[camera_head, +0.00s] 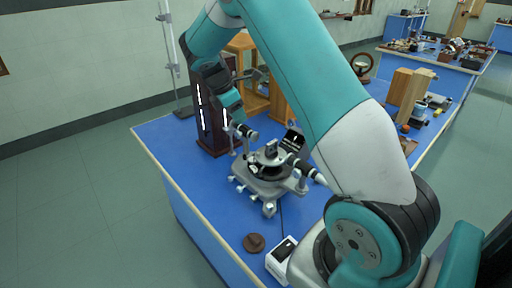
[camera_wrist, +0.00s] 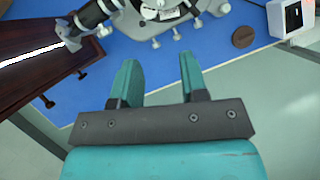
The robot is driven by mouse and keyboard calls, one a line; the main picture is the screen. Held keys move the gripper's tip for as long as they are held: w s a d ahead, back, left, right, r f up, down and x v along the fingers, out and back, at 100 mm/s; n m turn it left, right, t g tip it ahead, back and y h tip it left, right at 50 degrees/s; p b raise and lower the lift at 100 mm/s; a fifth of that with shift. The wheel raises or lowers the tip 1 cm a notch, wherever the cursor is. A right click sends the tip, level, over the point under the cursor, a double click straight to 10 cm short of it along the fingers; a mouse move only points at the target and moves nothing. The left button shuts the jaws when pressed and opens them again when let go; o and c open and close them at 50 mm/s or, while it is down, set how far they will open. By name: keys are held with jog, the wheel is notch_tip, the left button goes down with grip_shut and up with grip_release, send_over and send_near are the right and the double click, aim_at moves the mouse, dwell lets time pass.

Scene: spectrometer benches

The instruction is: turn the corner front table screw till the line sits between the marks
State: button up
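The spectrometer (camera_head: 268,180) stands on the blue bench, with a round table in its middle and silver screws around its base. A front corner screw (camera_head: 268,209) shows at its near edge. In the wrist view, the spectrometer's base (camera_wrist: 165,18) is cut off by the top edge, with several silver screws (camera_wrist: 155,43) along it. My gripper (camera_wrist: 159,60) is open and empty, its two teal fingers apart over the bench edge, short of the screws. A small dark panel (camera_head: 293,140) with pale marks stands behind the spectrometer; its line is too small to read.
A dark wooden lamp box (camera_head: 209,125) with bright slits stands left of the spectrometer. A brown disc (camera_head: 254,242) and a white box (camera_head: 281,259) lie at the near bench edge. Wooden blocks (camera_head: 407,93) stand at right. The bench's left front (camera_head: 185,180) is clear.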

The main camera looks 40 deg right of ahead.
aim_at(258, 153)
jog(key=p+x, duration=0.4)
jog(key=x, duration=1.2)
jog(key=shift+f, duration=0.45)
grip_shut()
